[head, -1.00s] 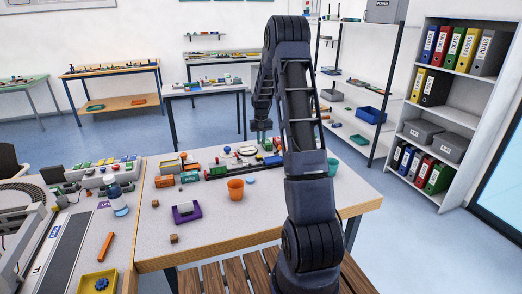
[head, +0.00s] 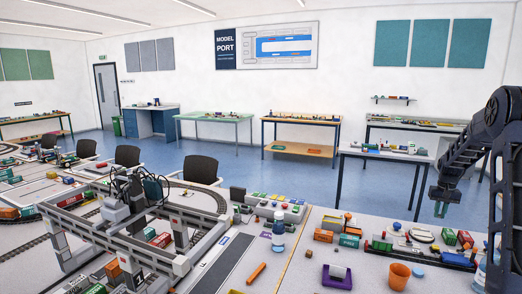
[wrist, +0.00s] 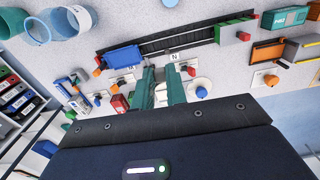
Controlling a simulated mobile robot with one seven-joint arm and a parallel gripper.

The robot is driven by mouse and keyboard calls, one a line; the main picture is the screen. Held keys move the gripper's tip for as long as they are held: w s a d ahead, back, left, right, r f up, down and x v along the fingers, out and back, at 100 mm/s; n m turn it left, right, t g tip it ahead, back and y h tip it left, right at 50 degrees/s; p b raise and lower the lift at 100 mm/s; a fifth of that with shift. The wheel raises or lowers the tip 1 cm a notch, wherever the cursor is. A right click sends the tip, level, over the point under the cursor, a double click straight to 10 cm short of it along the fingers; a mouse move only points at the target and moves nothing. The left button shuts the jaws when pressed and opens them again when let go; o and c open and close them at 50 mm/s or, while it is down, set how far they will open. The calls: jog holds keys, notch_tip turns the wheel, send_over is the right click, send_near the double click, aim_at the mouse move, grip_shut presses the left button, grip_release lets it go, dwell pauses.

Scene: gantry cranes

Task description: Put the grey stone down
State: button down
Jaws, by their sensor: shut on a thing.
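My gripper (head: 440,207) hangs at the right in the head view, above the far part of the work table (head: 309,287). In the wrist view its two green fingers (wrist: 160,90) point down over the table top with a narrow gap between them. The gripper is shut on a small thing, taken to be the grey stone. The stone cannot be made out clearly between the fingers in either view.
Below the gripper are a dark rail with a blue block (wrist: 124,57), and a white disc with a blue knob (wrist: 200,91). An orange cup (head: 399,276) and a purple holder (head: 337,279) stand nearer. A model gantry crane (head: 150,225) is at the left. Bare table shows between the things.

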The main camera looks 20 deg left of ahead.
jog(key=w+a+n, duration=0.2)
jog(key=a+n, duration=0.8)
jog(key=a, duration=3.4)
jog(key=n, duration=0.8)
send_over(248, 251)
notch_tip(248, 251, down, 5)
jog(key=shift+d+r, duration=0.1)
notch_tip(248, 251, down, 20)
jog(key=shift+f, duration=0.1)
jog(key=shift+f, duration=0.1)
